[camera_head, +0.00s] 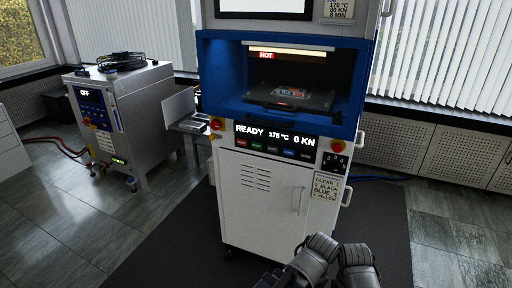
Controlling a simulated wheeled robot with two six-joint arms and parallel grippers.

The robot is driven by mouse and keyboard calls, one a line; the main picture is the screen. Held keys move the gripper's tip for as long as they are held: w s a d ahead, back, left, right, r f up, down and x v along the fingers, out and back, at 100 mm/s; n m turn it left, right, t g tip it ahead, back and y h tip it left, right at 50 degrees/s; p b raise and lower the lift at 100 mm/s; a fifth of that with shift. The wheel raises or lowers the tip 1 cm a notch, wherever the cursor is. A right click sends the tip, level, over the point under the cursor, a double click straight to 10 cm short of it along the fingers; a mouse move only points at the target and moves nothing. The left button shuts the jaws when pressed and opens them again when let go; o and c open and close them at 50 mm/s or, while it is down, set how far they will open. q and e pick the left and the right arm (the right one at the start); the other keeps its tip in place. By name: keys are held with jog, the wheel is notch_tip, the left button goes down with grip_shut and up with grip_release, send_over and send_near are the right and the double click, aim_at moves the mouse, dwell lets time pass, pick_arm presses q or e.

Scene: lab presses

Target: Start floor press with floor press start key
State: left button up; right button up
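The floor press (265,190) stands in the middle, a white cabinet with a blue press chamber (222,80) on top. Its display (275,135) reads READY, 175 °C and 0 KN. A row of small coloured keys (272,148) runs below the display; their labels are too small to read, so I cannot tell which is the start key. A dark plate (310,100) with a small coloured piece on it lies in the open chamber under a HOT sign. My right gripper (338,250) is low in front of the cabinet, below the keys and apart from them; its fingertips are unclear. My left gripper is out of view.
Red round buttons flank the display, left (215,124) and right (337,145). A metal side shelf (182,110) sticks out left of the press. A steel unit (140,110) showing OFF stands further left, with hoses on the floor. The dark mat (170,245) in front is clear.

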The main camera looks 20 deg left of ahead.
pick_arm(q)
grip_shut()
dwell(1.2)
